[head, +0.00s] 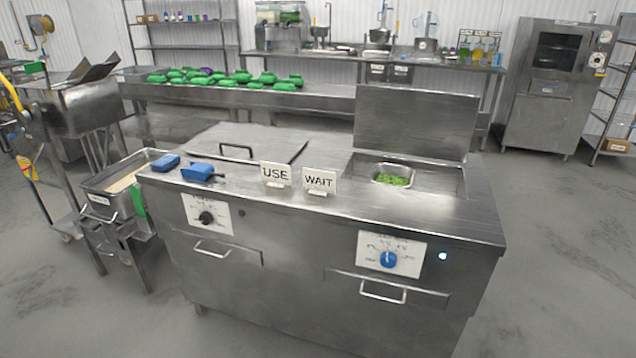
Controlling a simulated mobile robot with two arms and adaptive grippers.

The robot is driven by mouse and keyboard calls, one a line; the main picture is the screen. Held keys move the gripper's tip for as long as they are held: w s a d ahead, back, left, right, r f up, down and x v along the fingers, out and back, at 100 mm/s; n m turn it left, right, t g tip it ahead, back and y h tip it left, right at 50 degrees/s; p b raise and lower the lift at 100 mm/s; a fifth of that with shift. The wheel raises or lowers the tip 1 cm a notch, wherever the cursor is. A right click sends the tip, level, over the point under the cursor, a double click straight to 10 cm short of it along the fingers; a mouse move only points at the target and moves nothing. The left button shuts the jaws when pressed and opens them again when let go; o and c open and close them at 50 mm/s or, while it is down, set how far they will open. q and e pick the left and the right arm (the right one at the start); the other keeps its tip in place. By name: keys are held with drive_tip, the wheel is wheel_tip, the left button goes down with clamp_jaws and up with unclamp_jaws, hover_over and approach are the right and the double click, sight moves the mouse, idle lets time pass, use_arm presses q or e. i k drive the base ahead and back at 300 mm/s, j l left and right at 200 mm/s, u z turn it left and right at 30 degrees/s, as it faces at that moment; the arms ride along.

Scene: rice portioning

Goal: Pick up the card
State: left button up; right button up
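Two white cards stand upright in small holders on the steel counter (430,215), near its front edge. The left card (275,174) reads "USE" in black letters. The right card (319,180) reads "WAIT" and stands close beside it with a narrow gap. The task says only "the card", and the view does not show which one is meant. Neither of my grippers is in the head view, and nothing touches the cards.
A closed lid with a handle (236,148) is behind. Grey floor is clear in front.

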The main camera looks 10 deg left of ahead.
sight(277, 176)
drive_tip(key=i+j+z, duration=0.1)
drive_tip(key=j+z, duration=0.25)
drive_tip(key=i+j+z, duration=0.1)
drive_tip(key=j+z, duration=0.55)
drive_tip(key=i+l, duration=0.05)
drive_tip(key=l, duration=0.05)
